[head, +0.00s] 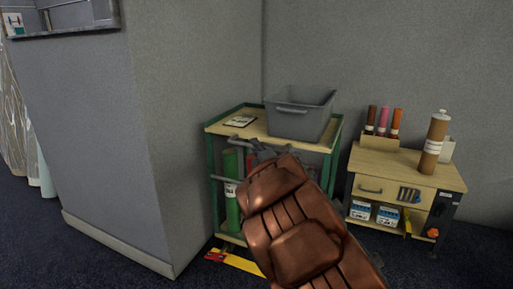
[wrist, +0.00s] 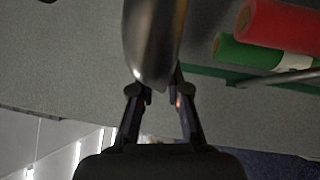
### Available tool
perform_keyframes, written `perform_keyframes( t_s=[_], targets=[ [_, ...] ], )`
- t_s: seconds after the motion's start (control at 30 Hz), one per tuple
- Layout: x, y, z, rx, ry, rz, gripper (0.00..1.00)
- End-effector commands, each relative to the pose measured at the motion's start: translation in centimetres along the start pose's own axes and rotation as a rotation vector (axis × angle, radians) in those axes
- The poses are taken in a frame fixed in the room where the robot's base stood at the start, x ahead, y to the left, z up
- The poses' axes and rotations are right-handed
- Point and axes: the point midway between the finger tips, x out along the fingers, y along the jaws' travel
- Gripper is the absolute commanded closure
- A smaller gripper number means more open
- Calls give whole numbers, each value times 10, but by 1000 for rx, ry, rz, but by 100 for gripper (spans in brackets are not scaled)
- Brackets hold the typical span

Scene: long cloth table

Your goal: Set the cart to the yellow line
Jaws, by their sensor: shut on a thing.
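The cart (head: 210,165) has a green frame and a pale wooden top, and stands in the corner by the grey walls. My gripper (head: 262,153) is at its near side, just below the top, partly hidden behind my brown arm. In the wrist view, my gripper's fingers (wrist: 160,92) are closed on a rounded metallic bar (wrist: 155,40), which looks like the cart's handle. The yellow line (head: 242,262) shows on the dark floor at the cart's near left foot. My arm hides its right part and the cart's lower right side.
A grey bin (head: 300,122) and a small card (head: 240,121) lie on the cart top. Green and red rolls (head: 232,205) stand inside. A wooden cabinet (head: 400,165) with tubes stands close on the right. A grey wall block (head: 110,130) bounds the left.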

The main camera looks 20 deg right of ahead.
Motion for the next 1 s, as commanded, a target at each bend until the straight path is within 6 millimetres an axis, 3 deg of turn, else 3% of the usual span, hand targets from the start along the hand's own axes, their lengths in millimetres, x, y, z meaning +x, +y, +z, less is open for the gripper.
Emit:
perform_keyframes(
  t_s=[0.27,0.67,1.0],
  targets=[
    [0,0,-1,-1,4,1,59],
    [-1,1,-2,0,4,2,59],
    [-28,1,-1,-2,0,0,59]
  ],
)
